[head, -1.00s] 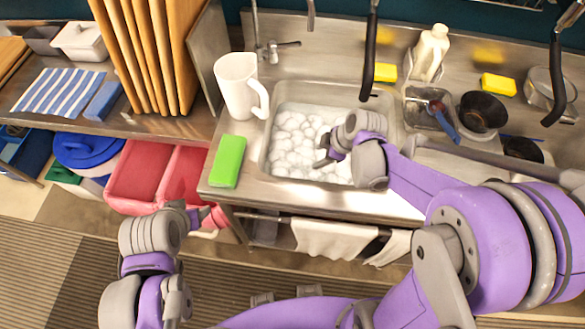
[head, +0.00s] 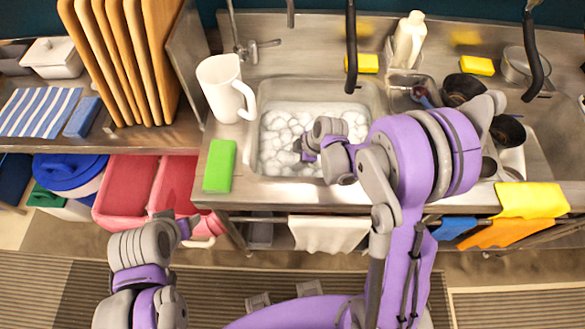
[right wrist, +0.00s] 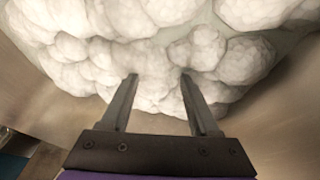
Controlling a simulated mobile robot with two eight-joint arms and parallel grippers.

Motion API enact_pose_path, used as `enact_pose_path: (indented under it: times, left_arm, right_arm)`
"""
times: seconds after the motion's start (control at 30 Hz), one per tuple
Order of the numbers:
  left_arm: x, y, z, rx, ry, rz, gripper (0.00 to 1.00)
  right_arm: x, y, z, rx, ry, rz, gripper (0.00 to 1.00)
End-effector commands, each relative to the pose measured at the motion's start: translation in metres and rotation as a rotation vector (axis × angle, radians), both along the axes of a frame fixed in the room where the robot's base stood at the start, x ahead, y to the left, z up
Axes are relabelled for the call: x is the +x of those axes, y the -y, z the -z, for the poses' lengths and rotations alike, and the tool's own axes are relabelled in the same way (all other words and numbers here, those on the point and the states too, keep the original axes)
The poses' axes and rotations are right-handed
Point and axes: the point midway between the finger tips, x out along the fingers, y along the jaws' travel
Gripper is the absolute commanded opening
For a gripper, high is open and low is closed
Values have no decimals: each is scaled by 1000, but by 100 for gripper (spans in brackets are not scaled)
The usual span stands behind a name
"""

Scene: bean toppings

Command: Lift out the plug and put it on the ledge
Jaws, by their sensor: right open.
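The sink (head: 376,96) is a steel basin full of white foam (head: 285,128). No plug shows; the foam hides the bottom of the basin. My right gripper (head: 303,150) is over the front part of the sink, low at the foam. In the right wrist view its two fingers (right wrist: 158,78) are spread apart with nothing between them but foam (right wrist: 190,45), and the fingertips are at the foam's edge. My left gripper (head: 188,226) is in front of the counter, away from the sink; its jaws are too small to read. The steel ledge (head: 300,190) runs along the sink's front.
A white jug (head: 220,88) and a green sponge (head: 219,166) stand left of the sink. The tap (head: 250,48) is behind it. A white bottle (head: 408,40), yellow sponges (head: 477,65) and dark bowls (head: 465,88) are at the right. Utensils hang above.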

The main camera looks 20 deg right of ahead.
Motion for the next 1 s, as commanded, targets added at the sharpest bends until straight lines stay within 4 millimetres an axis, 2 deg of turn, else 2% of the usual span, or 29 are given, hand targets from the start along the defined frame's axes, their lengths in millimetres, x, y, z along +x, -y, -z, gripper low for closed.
enact_pose_path:
  times: [0.2, 0.5, 0.83, 0.87, 1.0]
  left_arm:
    - [0, 0, -1, 0, 0, 0, 64]
    - [0, 0, 0, 0, 0, 0, 64]
    - [0, 0, 0, 0, 0, 0, 64]
    - [0, 0, 0, 0, 0, 0, 64]
    - [0, 0, 0, 0, 0, 0, 64]
  right_arm:
    - [10, -9, 23, 1, 0, 0, 62]
    - [10, -10, 27, 1, 0, 0, 62]
    - [10, -10, 27, 1, 1, 0, 3]
    - [10, -10, 27, 1, 0, 0, 0]
    - [10, -10, 27, 1, 1, 0, 0]
